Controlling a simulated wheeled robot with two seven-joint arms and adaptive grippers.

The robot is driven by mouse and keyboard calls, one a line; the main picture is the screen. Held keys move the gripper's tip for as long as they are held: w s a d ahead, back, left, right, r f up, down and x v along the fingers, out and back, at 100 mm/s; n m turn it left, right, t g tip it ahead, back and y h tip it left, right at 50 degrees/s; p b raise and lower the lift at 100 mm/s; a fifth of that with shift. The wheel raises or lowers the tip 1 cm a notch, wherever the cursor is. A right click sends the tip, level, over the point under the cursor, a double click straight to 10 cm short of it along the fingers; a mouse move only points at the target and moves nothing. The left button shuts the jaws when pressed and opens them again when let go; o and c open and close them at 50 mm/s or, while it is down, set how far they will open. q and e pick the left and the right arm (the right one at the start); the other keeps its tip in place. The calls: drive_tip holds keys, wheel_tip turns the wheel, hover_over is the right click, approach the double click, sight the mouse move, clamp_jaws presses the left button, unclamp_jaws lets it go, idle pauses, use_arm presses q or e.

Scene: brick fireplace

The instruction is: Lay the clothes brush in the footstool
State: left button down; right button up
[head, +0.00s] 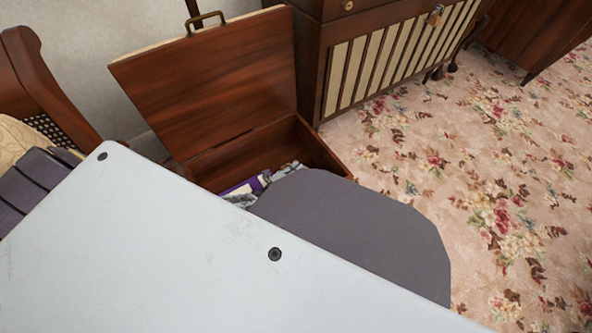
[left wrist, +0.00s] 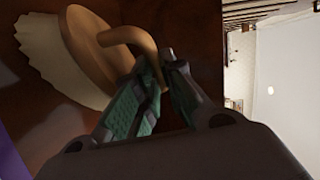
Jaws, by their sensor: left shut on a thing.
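The footstool (head: 318,148) is an open brown wooden box with its lid (head: 205,85) raised. In the left wrist view the clothes brush (left wrist: 83,42) has a tan wooden back, a curved handle and cream bristles. My left gripper (left wrist: 157,80) is shut on the brush's curved handle, with green finger pads on it. The bristles point to the left, against dark wood. I cannot tell whether the brush touches the wood. In the head view my own arm hides the brush, the gripper and the near part of the footstool. My right gripper is not in view.
A purple item (head: 247,186) and grey cloth (head: 285,172) lie inside the footstool. A slatted wooden cabinet (head: 385,60) stands close behind it on the right. A chair (head: 45,85) is at the left. The floral carpet (head: 470,170) is clear on the right.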

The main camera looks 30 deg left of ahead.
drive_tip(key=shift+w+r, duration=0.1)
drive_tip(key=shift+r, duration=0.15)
use_arm(q)
drive_tip(key=c, duration=1.5)
unclamp_jaws()
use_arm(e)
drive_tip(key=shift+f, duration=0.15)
use_arm(q)
drive_tip(key=shift+s+a+r+p, duration=0.1)
drive_tip(key=shift+s+r+p, duration=0.05)
drive_tip(key=shift+s+p, duration=0.3)
drive_tip(key=shift+p+v, duration=0.95)
drive_tip(key=shift+v, duration=0.6)
drive_tip(key=shift+p+v, duration=0.9)
drive_tip(key=shift+v, duration=0.8)
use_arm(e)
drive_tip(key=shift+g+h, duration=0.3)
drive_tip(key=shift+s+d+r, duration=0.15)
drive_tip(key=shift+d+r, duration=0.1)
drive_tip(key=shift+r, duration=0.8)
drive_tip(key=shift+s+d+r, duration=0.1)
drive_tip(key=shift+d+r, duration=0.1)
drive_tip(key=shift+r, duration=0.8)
